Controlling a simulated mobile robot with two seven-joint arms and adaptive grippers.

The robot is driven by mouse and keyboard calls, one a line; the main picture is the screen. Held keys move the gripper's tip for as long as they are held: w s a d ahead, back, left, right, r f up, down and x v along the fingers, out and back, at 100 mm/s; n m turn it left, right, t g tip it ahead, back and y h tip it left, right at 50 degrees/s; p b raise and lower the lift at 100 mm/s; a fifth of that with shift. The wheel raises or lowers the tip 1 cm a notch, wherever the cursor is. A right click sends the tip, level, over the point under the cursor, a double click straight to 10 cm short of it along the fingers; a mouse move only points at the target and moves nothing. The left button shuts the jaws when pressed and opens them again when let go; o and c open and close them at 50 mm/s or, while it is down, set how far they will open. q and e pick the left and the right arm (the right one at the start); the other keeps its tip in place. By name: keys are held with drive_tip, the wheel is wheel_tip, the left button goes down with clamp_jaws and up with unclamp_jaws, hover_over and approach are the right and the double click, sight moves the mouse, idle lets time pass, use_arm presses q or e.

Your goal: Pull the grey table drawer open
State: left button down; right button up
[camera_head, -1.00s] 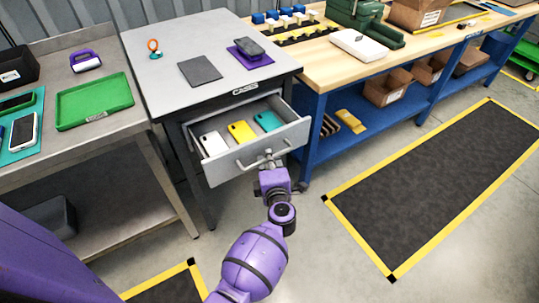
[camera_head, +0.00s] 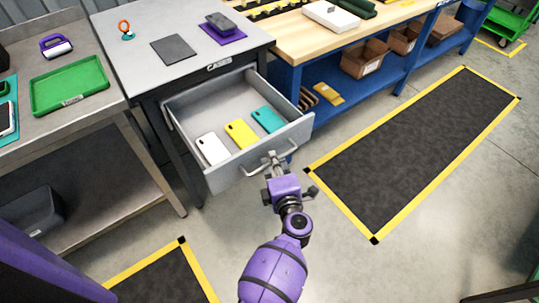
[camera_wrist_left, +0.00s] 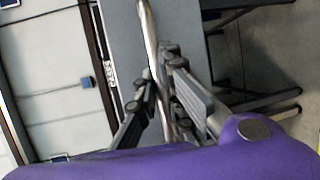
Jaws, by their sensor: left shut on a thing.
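The grey drawer (camera_head: 222,176) stands well out from the grey table (camera_head: 185,75) in the head view. A white phone (camera_head: 212,149), a yellow phone (camera_head: 241,134) and a teal phone (camera_head: 268,120) lie inside near its front. The drawer's bar handle (camera_head: 265,161) is on the front panel. My left gripper (camera_head: 274,164) is shut on this handle. In the left wrist view the handle bar (camera_wrist_left: 150,40) runs between the two fingers (camera_wrist_left: 160,95). My right gripper is not in view.
A steel bench with a green tray (camera_head: 70,86) stands to the left. A wooden-topped blue workbench (camera_head: 330,92) stands to the right. The floor in front of the drawer is clear, with a yellow-edged black mat (camera_head: 415,150) at the right.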

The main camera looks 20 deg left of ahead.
use_arm(q)
drive_tip(key=shift+d+r, duration=0.1)
drive_tip(key=c, duration=1.9)
unclamp_jaws()
drive_tip(key=shift+o, duration=0.2)
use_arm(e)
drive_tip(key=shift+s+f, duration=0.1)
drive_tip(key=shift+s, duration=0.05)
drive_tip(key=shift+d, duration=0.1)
